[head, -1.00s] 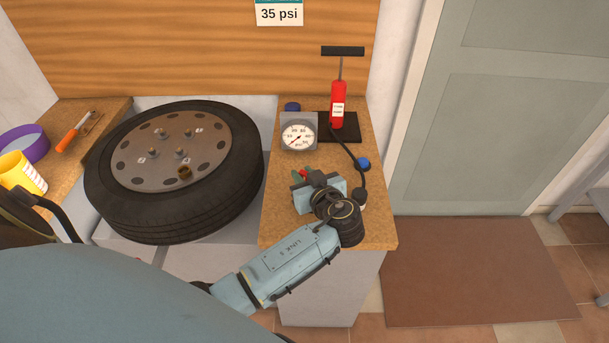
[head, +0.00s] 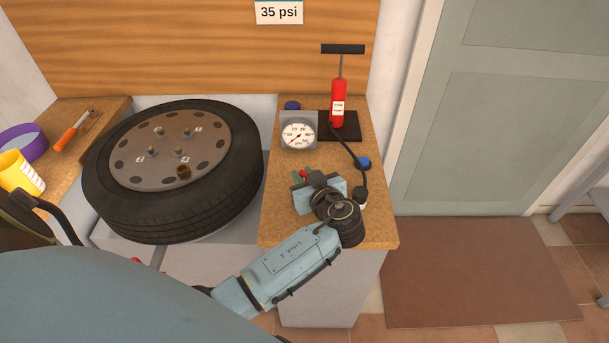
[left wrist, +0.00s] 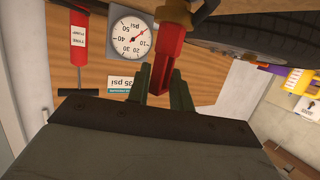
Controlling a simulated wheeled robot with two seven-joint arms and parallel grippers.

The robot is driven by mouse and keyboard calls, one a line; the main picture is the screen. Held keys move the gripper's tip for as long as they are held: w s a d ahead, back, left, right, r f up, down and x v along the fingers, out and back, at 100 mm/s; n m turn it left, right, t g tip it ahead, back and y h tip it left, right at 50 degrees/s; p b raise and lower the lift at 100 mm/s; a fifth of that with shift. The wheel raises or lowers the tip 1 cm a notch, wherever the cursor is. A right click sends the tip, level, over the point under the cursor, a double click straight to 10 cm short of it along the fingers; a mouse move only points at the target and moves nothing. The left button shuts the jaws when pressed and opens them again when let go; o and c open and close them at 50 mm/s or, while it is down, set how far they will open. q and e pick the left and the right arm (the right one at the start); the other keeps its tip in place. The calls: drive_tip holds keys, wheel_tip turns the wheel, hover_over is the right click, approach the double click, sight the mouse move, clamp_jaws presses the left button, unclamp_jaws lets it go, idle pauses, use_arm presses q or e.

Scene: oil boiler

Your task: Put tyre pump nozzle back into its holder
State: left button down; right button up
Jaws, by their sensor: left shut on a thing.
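The red tyre pump (head: 338,105) stands on a black base at the back of the cork-topped cabinet, and its black hose (head: 357,170) runs forward along the right side. My left gripper (head: 302,176) is over the cabinet top, in front of the gauge, with its wrist folded back. In the left wrist view my left gripper (left wrist: 160,90) is shut on a red piece with an orange-brown end, the nozzle (left wrist: 167,62) by its look. In the head view only a small red bit of it shows between the fingers. I cannot make out the holder. My right gripper is not in view.
A round pressure gauge (head: 297,136) stands left of the pump. A blue knob (head: 363,162) is by the hose. A wheel with a tyre (head: 175,210) lies left of the cabinet.

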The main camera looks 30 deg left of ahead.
use_arm(q)
drive_tip(key=shift+f+b, duration=0.75)
drive_tip(key=shift+f, duration=0.1)
drive_tip(key=c, duration=1.2)
unclamp_jaws()
drive_tip(key=shift+o, duration=0.2)
drive_tip(key=v, duration=1.3)
drive_tip(key=shift+d+r, duration=0.2)
